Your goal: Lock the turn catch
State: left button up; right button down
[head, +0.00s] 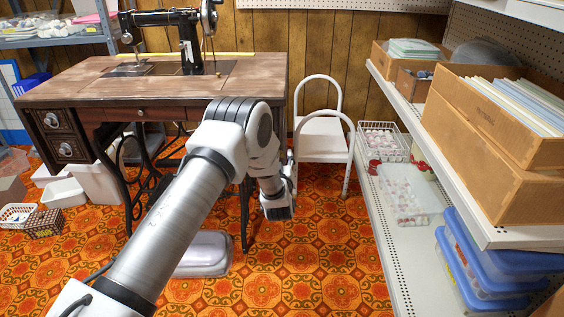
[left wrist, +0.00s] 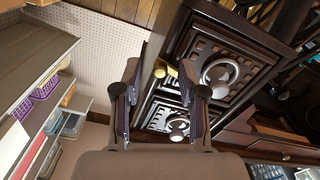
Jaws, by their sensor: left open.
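The sewing table (head: 90,88) stands at the left in the head view, with a black sewing machine (head: 190,45) on top. In the left wrist view, its dark ornate drawer fronts (left wrist: 205,75) with round metal pulls lie tilted ahead of my fingers. A small brass-coloured piece (left wrist: 171,71) beside a dark round knob shows between the fingertips; it may be the turn catch, but I cannot tell its position. My left gripper (left wrist: 160,88) is open and empty there. It also shows in the head view (head: 277,208), beside the table's right end. My right gripper is not in view.
A white step stool (head: 322,138) stands close to the right of my left gripper. A shelf unit (head: 378,205) with boxes and bins fills the right side. A translucent bin (head: 205,255) lies on the patterned floor. Open floor shows in the middle foreground.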

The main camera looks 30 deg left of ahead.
pick_arm(q)
grip_shut()
jog(key=shift+n, duration=1.6)
grip_release()
jog(key=v, duration=1.2)
